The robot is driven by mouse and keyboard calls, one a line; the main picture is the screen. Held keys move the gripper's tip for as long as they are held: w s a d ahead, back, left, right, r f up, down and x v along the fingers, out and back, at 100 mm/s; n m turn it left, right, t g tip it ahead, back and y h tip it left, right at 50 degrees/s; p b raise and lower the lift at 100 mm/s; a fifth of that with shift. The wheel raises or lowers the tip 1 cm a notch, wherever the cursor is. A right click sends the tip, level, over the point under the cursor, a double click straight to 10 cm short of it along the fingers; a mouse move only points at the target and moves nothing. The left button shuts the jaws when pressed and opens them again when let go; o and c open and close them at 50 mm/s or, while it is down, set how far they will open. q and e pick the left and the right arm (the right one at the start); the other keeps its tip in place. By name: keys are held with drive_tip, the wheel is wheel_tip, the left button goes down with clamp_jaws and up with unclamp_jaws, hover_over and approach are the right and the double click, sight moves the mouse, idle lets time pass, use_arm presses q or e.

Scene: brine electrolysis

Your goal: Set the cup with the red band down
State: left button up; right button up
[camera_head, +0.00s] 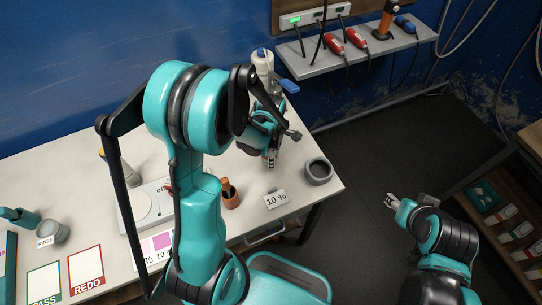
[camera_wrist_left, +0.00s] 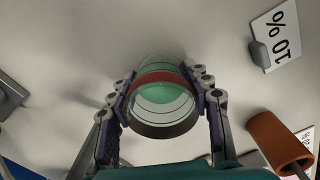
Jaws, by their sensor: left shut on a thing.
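The cup with the red band (camera_wrist_left: 162,78) is clear, with a pale green area inside and dark lines around it. In the left wrist view it sits between the two fingers of my left gripper (camera_wrist_left: 163,103), which touch it from both sides. In the head view my left gripper (camera_head: 271,158) is low over the far right part of the table, and I cannot make the cup out there. Whether its base touches the table is unclear. My right gripper (camera_head: 391,201) is off the table, over the dark floor; its finger opening is too small to judge.
A "10 %" card (camera_head: 276,199) stands near the table's front edge, with a grey round pot (camera_head: 318,171) to its right and an orange-brown holder (camera_head: 231,196) to its left. A white-topped bottle (camera_head: 262,60) is behind. A wall shelf (camera_head: 350,58) holds plugs.

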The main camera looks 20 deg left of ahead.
use_arm(q)
drive_tip(key=o, duration=1)
drive_tip(key=shift+r, duration=0.2)
wheel_tip(320, 180, up, 11)
drive_tip(key=p, duration=0.3)
drive_tip(key=s+d+r+m+t, duration=0.1)
drive_tip(key=s+r+m+t, duration=0.1)
drive_tip(key=m, duration=0.5)
drive_tip(key=s+d+r+m+t, duration=0.1)
drive_tip(key=s+r+m, duration=0.3)
drive_tip(key=m, duration=0.4)
drive_tip(key=s+d+r+m+t, duration=0.1)
drive_tip(key=s+r+m+t, duration=0.3)
drive_tip(key=m, duration=0.4)
drive_tip(key=shift+d+r+p, duration=0.3)
drive_tip(key=shift+r, duration=0.15)
